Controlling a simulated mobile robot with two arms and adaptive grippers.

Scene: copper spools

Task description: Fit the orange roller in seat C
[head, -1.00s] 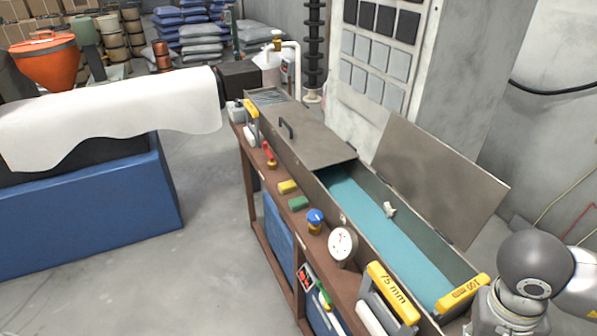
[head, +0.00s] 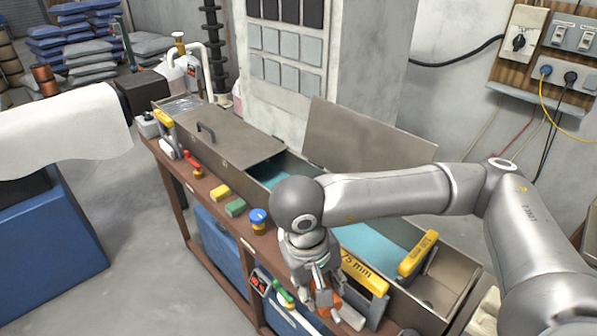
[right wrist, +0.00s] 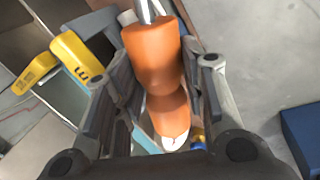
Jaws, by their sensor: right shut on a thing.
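The orange roller (right wrist: 152,60) is between the fingers of my right gripper (right wrist: 167,75) in the right wrist view. It has a narrower waist and a metallic shaft at its upper end. In the head view my right gripper (head: 324,293) is shut on the roller, which shows as a small orange patch (head: 332,308), over the front edge of the bench beside the yellow 75 mm block (head: 362,276). I cannot make out a mark for seat C. My left gripper is not in view.
Open floor lies to the left.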

